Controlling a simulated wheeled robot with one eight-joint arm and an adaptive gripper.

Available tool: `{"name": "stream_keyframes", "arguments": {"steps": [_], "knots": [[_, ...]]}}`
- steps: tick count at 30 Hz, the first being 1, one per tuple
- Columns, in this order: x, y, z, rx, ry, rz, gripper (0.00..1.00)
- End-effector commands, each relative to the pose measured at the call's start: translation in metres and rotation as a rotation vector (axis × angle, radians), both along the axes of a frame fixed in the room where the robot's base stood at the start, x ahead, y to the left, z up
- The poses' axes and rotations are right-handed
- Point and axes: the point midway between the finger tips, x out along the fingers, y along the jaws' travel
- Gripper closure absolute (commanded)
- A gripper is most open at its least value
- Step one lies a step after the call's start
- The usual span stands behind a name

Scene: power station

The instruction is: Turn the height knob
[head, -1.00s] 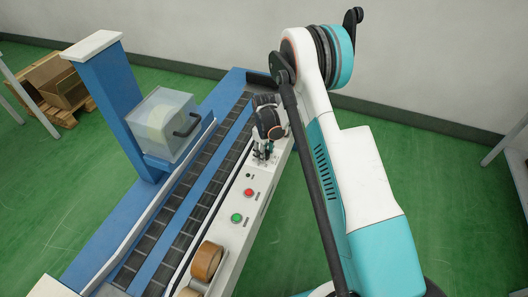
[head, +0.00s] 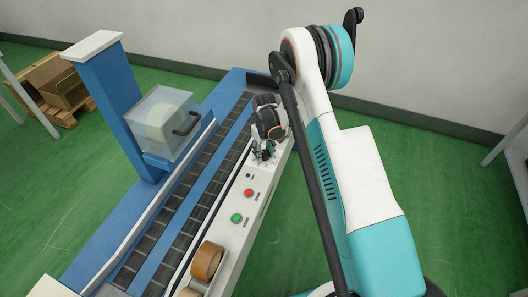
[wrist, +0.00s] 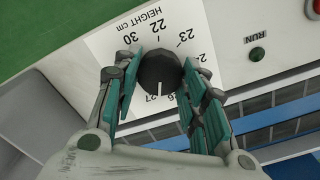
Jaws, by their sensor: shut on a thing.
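The height knob (wrist: 160,72) is a dark round knob with a white pointer mark in the wrist view. It sits on a white label (wrist: 196,42) printed HEIGHT cm with numbers around the knob. The pointer lies near the 27 in the picture. My gripper (wrist: 157,75) has its teal-padded fingers on both sides of the knob, shut on it. In the head view my gripper (head: 263,152) is down on the white panel beside the conveyor, and it hides the knob there.
A green lamp or button (wrist: 257,54) marked RUN is on the panel near the label. In the head view a red button (head: 249,193) and a green button (head: 237,218) lie nearer. A conveyor (head: 190,190) runs alongside, with a tape roll (head: 207,261) at its near end.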

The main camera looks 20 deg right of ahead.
Motion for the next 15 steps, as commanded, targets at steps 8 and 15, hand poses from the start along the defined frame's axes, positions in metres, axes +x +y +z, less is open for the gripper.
{"name": "stream_keyframes", "arguments": {"steps": [8,15], "knots": [[-0.0002,-0.0005,-0.0002,0.000,0.001,-0.262,0.85],[-0.0002,-0.0006,-0.0002,0.000,0.001,-0.489,0.85]]}}
